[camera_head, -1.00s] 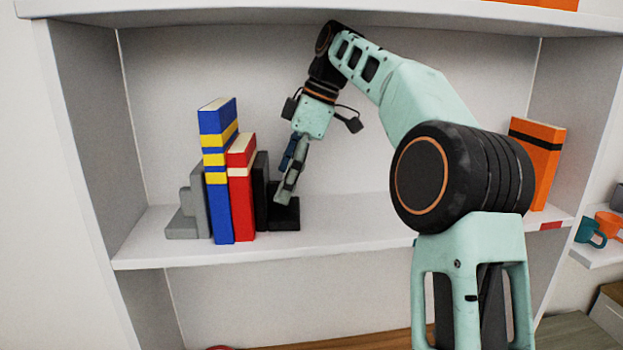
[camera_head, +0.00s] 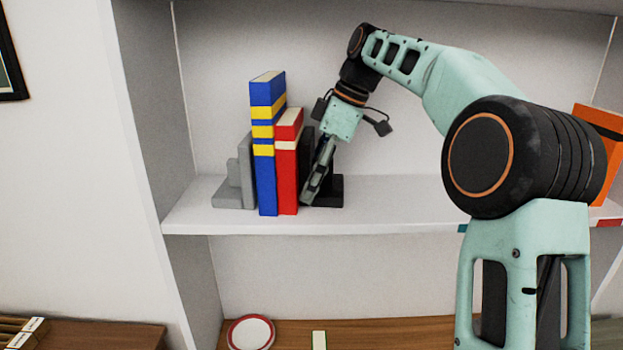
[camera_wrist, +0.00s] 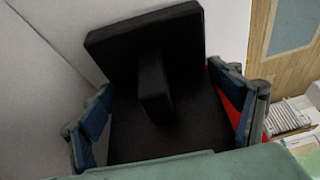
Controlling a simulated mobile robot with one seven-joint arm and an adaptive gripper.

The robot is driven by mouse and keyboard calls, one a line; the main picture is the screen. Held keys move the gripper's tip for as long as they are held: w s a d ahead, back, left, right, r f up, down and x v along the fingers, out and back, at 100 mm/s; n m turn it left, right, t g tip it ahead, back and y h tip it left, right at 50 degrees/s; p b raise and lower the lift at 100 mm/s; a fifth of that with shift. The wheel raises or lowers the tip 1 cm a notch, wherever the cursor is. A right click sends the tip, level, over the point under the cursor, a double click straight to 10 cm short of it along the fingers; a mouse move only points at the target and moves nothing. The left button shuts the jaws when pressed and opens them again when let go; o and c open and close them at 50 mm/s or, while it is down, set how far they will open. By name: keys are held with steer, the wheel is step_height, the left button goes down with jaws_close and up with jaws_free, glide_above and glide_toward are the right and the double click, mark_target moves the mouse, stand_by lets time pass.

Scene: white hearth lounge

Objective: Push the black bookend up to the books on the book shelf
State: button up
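The black bookend (camera_head: 331,190) stands on the shelf just right of the books, its upright plate beside the red book (camera_head: 287,165). A blue-and-yellow book (camera_head: 267,170) stands left of the red one. My gripper (camera_head: 312,190) points down at the bookend and partly hides it; any gap to the red book is hard to judge. In the wrist view my gripper (camera_wrist: 160,82) has its fingers spread wide, one on either side of the black bookend (camera_wrist: 140,40). A strip of the red book (camera_wrist: 232,116) shows by the right finger.
A grey bookend (camera_head: 230,190) stands left of the books. The shelf (camera_head: 400,212) is bare right of the black bookend, below my arm. An orange book (camera_head: 606,130) is at the far right. The shelf's side wall (camera_head: 155,110) rises at left.

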steer(key=c, duration=1.2)
steer(key=shift+r+n+p, duration=0.2)
steer(key=shift+n+p, duration=0.1)
steer(key=shift+p, duration=0.3)
steer(key=shift+n+p, duration=0.3)
steer(key=shift+f, duration=0.1)
steer(key=shift+s+b, duration=0.35)
steer(key=shift+s, duration=0.05)
steer(key=o, duration=1.8)
